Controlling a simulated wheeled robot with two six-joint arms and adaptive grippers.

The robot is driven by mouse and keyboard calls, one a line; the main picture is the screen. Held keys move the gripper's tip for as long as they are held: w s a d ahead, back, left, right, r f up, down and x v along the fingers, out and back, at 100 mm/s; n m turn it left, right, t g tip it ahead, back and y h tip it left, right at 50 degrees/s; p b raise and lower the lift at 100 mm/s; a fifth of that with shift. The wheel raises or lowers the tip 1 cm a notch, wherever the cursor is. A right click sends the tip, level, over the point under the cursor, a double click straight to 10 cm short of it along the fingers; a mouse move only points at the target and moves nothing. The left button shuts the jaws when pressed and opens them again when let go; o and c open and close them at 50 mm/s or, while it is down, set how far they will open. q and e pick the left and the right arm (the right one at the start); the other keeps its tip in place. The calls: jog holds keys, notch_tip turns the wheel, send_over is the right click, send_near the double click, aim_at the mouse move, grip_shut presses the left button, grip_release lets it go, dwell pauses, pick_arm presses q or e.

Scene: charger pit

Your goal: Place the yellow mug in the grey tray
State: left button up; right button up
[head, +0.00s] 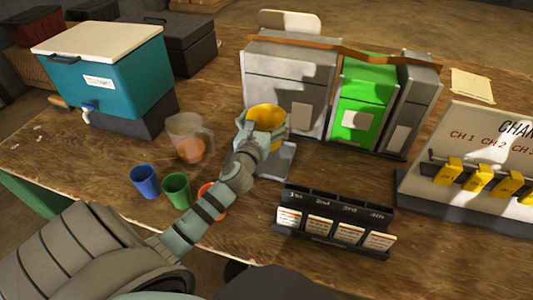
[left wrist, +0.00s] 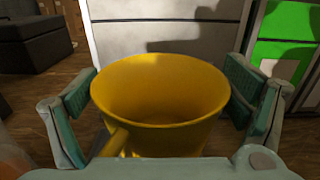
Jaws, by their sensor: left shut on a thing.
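The yellow mug (head: 266,115) is in the grasp of my left gripper (head: 262,130), and its open rim faces up. In the left wrist view the mug (left wrist: 160,95) sits between the two finger pads, with its handle toward the camera. The grey tray (head: 279,163) is a flat piece on the table, partly hidden behind my left gripper and wrist. The mug is over or beside its far part; I cannot tell whether it touches the tray. My right gripper is not in view.
A clear pitcher (head: 190,137), a blue cup (head: 145,182), a green cup (head: 177,190) and an orange cup are at left. A card rack (head: 335,222) stands in front right. A teal cooler (head: 105,75) is at back left.

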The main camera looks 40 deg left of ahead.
pick_arm(q)
notch_tip(320, 180, down, 11)
jog(key=b, duration=0.6)
jog(key=shift+w+f, duration=0.15)
jog(key=o, duration=1.5)
jog(key=shift+f, duration=0.1)
jog(key=shift+o, duration=0.4)
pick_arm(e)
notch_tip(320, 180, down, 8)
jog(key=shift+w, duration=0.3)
pick_arm(q)
jog(key=v, duration=1.2)
jog(key=shift+r+p, duration=0.25)
jog(key=shift+p, duration=0.05)
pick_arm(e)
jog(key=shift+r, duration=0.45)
